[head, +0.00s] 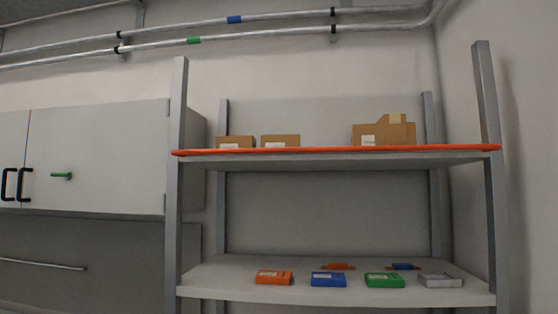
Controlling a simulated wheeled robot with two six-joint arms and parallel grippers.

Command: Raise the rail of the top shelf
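The top shelf (330,161) is a grey board between metal posts, seen from slightly below in the head view. An orange rail (336,150) runs along its whole front edge, from the left post to the right post. The rail lies low at the level of the board. Cardboard boxes stand behind it: two small ones (235,142) (280,141) at the left and a larger group (384,132) at the right. Neither of my grippers shows in this view.
The lower shelf (220,275) holds an orange case (274,278), a blue case (328,279), a green case (384,280) and a grey case (440,281). Pipes (280,27) cross the wall above.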

